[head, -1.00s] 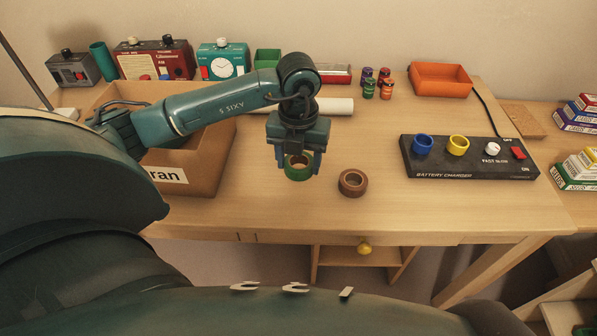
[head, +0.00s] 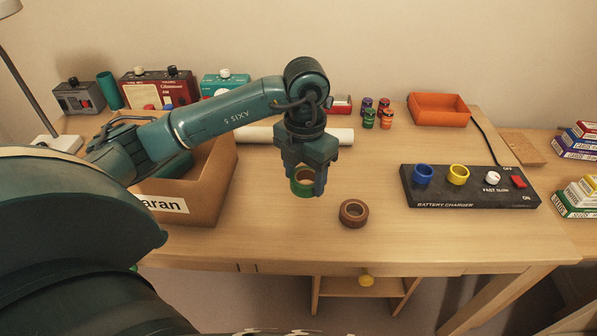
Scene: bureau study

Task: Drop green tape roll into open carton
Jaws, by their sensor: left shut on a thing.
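My left gripper (head: 306,186) points down and is shut on the green tape roll (head: 301,190), whose lower rim shows between the fingers. The roll is held over the desk, right of the open carton; its exact height is hard to tell. The open carton (head: 209,193) is brown cardboard with a white label ending in "aran". It stands at the left of the desk, and my left arm hides much of its opening. My right gripper is not in view.
A brown tape roll (head: 354,213) lies on the desk just right of the gripper. A black battery charger (head: 468,187) is further right. Behind are a white paper tube (head: 342,135), small batteries (head: 369,118), an orange tray (head: 439,109) and a red radio box (head: 160,89).

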